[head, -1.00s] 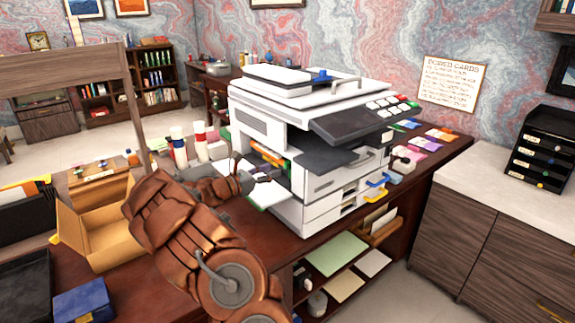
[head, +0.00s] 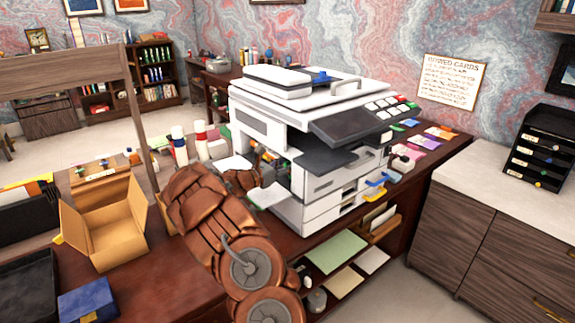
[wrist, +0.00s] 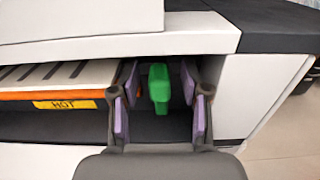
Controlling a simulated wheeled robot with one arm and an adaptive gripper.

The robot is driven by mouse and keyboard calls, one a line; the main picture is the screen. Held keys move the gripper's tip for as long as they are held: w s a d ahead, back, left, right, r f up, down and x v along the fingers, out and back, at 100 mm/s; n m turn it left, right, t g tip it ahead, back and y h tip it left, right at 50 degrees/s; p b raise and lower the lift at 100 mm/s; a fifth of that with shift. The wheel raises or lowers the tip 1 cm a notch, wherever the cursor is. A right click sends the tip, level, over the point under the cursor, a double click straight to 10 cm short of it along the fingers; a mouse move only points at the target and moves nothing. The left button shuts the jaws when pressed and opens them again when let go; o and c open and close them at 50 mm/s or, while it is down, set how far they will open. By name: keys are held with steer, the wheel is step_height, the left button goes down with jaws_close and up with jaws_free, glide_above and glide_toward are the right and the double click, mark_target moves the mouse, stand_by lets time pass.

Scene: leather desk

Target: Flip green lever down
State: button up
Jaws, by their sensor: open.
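The green lever (wrist: 159,84) stands upright inside the printer's open side bay in the wrist view. My gripper (wrist: 160,112) is open, with one purple-padded finger on each side of the lever. The lever lies between the fingers, with gaps showing on both sides.
An orange strip with a yellow "HOT" label (wrist: 65,104) lies left of my fingers in the bay. The printer's white housing (wrist: 190,40) closes in above. An open cardboard box (head: 108,235) and red-and-white bottles (head: 201,138) stand left on the desk.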

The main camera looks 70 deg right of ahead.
jaws_close()
stand_by(0.6)
